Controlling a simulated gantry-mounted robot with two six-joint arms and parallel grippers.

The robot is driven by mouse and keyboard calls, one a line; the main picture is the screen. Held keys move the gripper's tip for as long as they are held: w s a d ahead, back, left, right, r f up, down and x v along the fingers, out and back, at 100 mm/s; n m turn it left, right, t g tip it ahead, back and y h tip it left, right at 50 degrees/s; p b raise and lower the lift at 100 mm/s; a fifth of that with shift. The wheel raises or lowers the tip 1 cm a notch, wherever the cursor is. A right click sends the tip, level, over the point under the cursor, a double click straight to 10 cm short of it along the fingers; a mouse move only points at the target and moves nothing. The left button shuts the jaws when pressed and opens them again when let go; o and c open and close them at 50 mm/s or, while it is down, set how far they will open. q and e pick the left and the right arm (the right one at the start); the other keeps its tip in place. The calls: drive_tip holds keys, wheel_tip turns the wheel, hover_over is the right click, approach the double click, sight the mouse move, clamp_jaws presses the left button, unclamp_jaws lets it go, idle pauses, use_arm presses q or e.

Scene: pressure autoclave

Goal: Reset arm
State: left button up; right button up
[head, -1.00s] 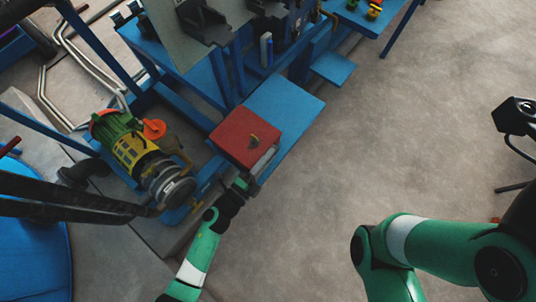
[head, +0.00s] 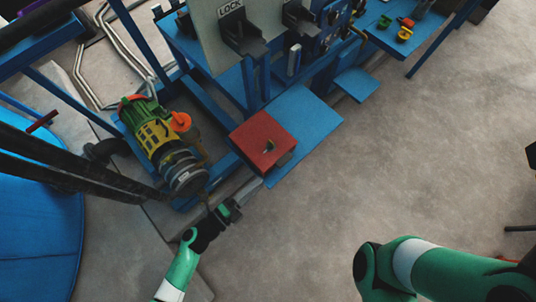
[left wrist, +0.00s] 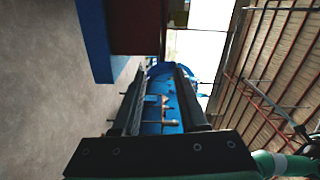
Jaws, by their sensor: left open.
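My left gripper (head: 232,209) is below and to the left of the red box (head: 262,138) in the head view, apart from it. In the left wrist view, the two dark fingers of the left gripper (left wrist: 160,85) are spread with nothing between them. My left arm is green and comes in from the bottom. My green right arm shows at the lower right of the head view, but its gripper is out of view.
The red box sits on a blue platform (head: 309,121). A green and yellow pump motor (head: 154,137) stands to its left, near dark pipes and a blue tank (head: 40,235). Grey panel (head: 208,42) is at the top. Open concrete floor (head: 420,150) lies to the right.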

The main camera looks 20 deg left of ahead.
use_arm(q)
drive_tip(key=shift+s+a, duration=0.25)
drive_tip(key=shift+s, duration=0.2)
